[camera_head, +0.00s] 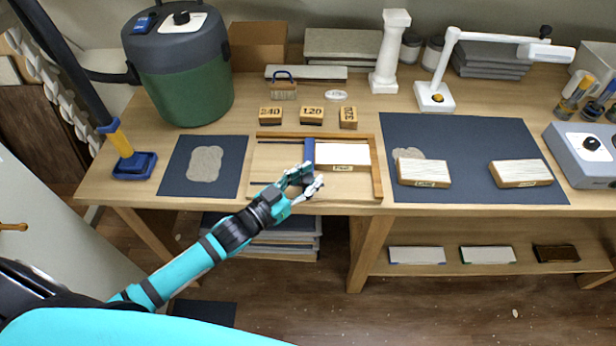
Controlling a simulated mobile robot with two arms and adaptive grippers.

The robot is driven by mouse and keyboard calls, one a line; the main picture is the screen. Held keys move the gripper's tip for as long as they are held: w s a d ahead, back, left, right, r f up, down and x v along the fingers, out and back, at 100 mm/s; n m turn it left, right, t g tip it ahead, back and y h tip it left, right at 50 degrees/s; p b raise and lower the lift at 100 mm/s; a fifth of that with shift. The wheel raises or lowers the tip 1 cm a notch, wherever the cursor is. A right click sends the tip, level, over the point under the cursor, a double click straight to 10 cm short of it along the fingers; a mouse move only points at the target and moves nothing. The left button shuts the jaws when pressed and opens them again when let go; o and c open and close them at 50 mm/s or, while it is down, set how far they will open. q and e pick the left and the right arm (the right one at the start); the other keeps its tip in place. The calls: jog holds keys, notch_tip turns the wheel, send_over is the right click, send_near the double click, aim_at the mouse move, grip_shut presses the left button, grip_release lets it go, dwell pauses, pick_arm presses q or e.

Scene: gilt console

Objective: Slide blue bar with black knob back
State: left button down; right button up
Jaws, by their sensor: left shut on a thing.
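The blue bar (309,150) stands across a low wooden frame (377,170) on the workbench, near the frame's middle, running front to back. A white block (342,153) with a small label on its front edge lies directly right of the bar. My left gripper (304,181) reaches in from the lower left and is shut at the bar's front end. My right gripper is out of view.
Dark mats lie left (229,165) and right (450,135) of the frame. Two pale labelled blocks rest on the right mat. Small numbered wooden blocks (311,116) stand behind the frame. A green vacuum drum (185,85) is at the back left.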

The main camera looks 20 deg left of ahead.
pick_arm(q)
jog(key=shift+w+f, duration=0.1)
dwell(0.3)
jog(key=shift+a, duration=0.15)
jog(key=s+a, duration=0.1)
jog(key=a, duration=0.2)
jog(key=s+a+p, duration=0.1)
jog(key=a, duration=0.3)
jog(key=s+a, duration=0.1)
jog(key=a, duration=0.3)
jog(key=shift+s+f, duration=0.2)
jog(key=shift+s, duration=0.05)
jog(key=shift+a, duration=0.3)
jog(key=c, duration=1.5)
grip_release()
jog(key=shift+s+a, duration=0.1)
jog(key=shift+a, duration=0.05)
jog(key=o, duration=0.5)
jog(key=shift+s+a+r, duration=0.2)
jog(key=shift+s+a, duration=0.1)
jog(key=shift+w+d, duration=0.15)
jog(key=shift+w, duration=0.1)
jog(key=v, duration=1.2)
jog(key=shift+s+r, duration=0.1)
